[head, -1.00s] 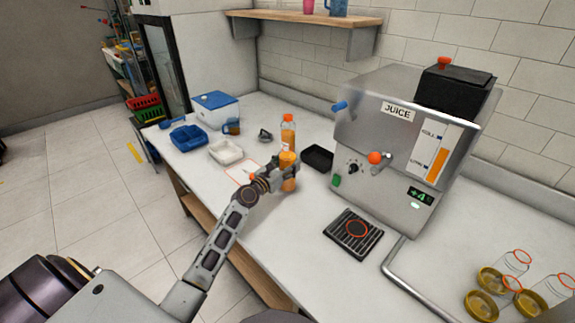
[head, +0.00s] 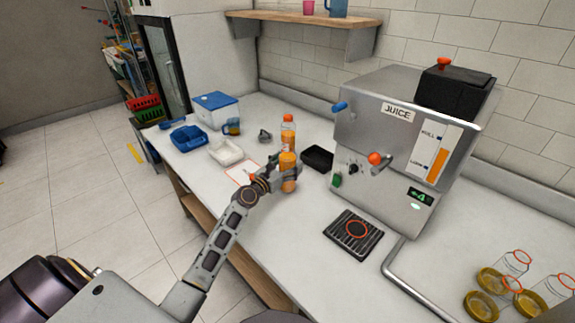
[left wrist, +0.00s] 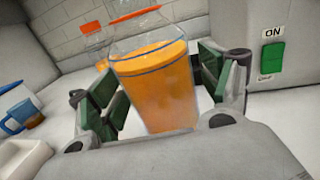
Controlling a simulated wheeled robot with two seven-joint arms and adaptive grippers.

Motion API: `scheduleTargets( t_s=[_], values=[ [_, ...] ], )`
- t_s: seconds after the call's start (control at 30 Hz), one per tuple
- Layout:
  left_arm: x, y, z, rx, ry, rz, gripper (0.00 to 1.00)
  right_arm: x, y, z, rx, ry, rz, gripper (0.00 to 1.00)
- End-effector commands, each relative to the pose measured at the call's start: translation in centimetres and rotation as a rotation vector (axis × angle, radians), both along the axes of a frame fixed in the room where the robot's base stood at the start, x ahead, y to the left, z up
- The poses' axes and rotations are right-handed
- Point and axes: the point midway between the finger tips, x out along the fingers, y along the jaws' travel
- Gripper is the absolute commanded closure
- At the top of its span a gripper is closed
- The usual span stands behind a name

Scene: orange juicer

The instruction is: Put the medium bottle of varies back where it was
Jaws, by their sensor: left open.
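A bottle of orange juice (head: 288,163) stands upright on the white counter, with juice up to its shoulder. A second orange-capped bottle (head: 288,128) stands just behind, and also shows in the left wrist view (left wrist: 94,42). My right gripper is not in view.
The juicer (head: 400,140) stands to the right, with a black tray (head: 317,157) beside it and a drip grille (head: 353,235) in front. A white tray (head: 226,152), blue tray (head: 188,137) and mug (head: 232,126) lie left. Several glass jars (head: 516,264) are far right.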

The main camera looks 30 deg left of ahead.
Motion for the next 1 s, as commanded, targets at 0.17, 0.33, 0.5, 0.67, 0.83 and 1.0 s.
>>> scheduleTargets(
  t_s=[0.17,0.33,0.5,0.67,0.83,1.0],
  values=[
    [-0.9,0.1,0.0,0.000,0.000,0.000,0.22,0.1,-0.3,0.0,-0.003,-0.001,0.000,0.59],
    [-2.3,0.4,0.0,0.001,0.001,-0.001,0.22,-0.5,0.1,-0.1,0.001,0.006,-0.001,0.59],
    [-3.8,0.7,-0.1,-0.001,0.001,-0.001,0.22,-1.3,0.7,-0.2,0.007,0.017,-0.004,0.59],
    [-5.2,0.9,-0.1,0.000,0.001,0.000,0.22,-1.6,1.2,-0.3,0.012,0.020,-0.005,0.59],
    [-6.8,1.2,-0.1,0.000,0.000,0.000,0.22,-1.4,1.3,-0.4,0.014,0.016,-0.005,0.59],
    [-8.3,1.5,0.0,0.000,0.000,0.000,0.22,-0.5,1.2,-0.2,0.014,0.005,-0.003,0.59]
  ],
)
